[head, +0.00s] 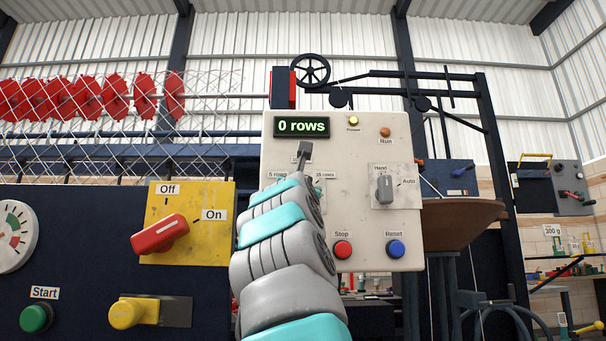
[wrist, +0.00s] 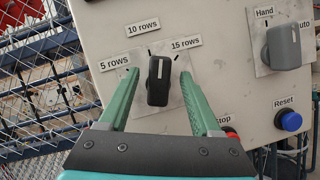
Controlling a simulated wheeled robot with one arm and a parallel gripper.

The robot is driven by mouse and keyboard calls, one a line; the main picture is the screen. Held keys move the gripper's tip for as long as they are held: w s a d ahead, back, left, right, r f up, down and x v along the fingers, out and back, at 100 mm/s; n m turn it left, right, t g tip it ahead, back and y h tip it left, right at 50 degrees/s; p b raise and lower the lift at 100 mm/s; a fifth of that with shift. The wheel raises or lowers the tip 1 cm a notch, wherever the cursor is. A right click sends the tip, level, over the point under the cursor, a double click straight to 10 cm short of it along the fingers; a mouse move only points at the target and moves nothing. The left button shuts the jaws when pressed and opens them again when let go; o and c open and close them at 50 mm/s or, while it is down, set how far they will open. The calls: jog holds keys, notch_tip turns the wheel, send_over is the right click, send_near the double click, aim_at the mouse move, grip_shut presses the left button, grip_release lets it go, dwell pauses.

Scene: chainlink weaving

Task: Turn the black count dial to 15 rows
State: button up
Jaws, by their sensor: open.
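The black count dial (wrist: 158,88) sits on a pale square plate in the wrist view, ringed by labels 5 rows, 10 rows and 15 rows (wrist: 186,43). Its white pointer line aims up, near the 10 rows mark and seemingly a little toward 15 rows; the raised knob makes this hard to judge. My gripper (wrist: 158,72) is open, one green finger on each side of the dial, with visible gaps to it. In the head view my arm hides the dial. The display (head: 301,127) reads 0 rows.
On the same cream panel (head: 345,120) are a grey Hand/Auto switch (head: 385,189), a red Stop button (head: 342,249) and a blue Reset button (head: 396,248). A red Off/On lever (head: 160,235) is left of my arm, with the chain-link mesh above.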

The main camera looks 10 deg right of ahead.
jog(key=shift+w+d+r, duration=0.1)
jog(key=shift+w, duration=0.3)
grip_shut()
dwell(0.4)
